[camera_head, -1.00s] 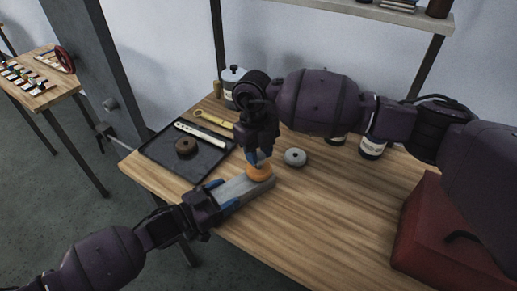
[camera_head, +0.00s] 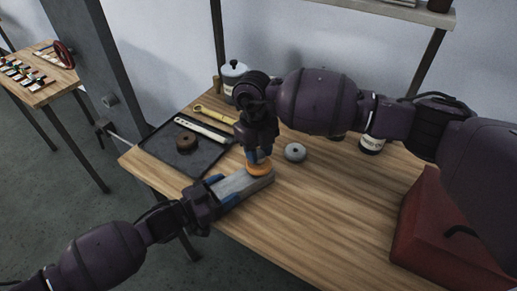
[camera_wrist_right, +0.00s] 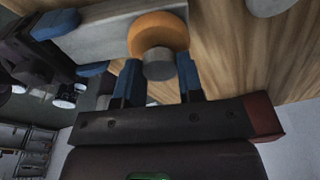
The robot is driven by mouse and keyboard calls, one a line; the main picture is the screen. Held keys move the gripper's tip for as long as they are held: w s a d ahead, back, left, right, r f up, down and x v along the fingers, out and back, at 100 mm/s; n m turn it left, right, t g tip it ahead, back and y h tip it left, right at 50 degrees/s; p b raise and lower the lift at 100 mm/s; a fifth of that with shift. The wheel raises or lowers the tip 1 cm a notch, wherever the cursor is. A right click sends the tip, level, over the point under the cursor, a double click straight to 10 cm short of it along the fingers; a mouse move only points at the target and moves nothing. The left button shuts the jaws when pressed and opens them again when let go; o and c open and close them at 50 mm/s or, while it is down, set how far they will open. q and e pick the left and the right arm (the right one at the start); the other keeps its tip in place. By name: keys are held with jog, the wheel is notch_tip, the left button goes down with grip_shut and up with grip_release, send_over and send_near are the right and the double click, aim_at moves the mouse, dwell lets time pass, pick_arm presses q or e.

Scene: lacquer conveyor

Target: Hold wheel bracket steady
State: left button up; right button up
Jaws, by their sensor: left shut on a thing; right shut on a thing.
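The wheel bracket, a grey bar-shaped piece (camera_head: 236,188), is at the front left edge of the wooden table. My left gripper (camera_head: 221,190) is shut on its near left end, with blue fingers on either side. My right gripper (camera_head: 258,158) points down over the bracket's far end. It is shut on the grey stub (camera_wrist_right: 158,64) of an orange wheel (camera_head: 259,170). In the right wrist view, the orange wheel (camera_wrist_right: 158,30) lies against the bracket (camera_wrist_right: 112,35); whether it is seated there I cannot tell.
A dark tray (camera_head: 207,158) at the left holds a brown ring (camera_head: 186,142) and a white-handled tool (camera_head: 200,129); a yellow wrench (camera_head: 213,115) lies by its back edge. A grey wheel (camera_head: 295,152) lies right of my right gripper. A red box (camera_head: 440,230) stands at the right. The front table is clear.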

jog(key=shift+f, duration=0.35)
pick_arm(q)
grip_shut()
pick_arm(e)
jog(key=m, duration=0.6)
jog(key=shift+y, duration=0.4)
jog(key=m, duration=0.7)
jog(key=shift+d+y, duration=0.1)
jog(key=shift+y, duration=0.3)
jog(key=m, duration=0.6)
jog(key=shift+f+m+t+y, duration=0.1)
jog(key=shift+m+t+y, duration=0.2)
jog(key=shift+m, duration=0.1)
jog(key=m, duration=0.4)
jog(key=shift+s+t, duration=0.1)
jog(key=shift+t, duration=0.2)
jog(key=m, duration=0.3)
jog(key=o, duration=0.9)
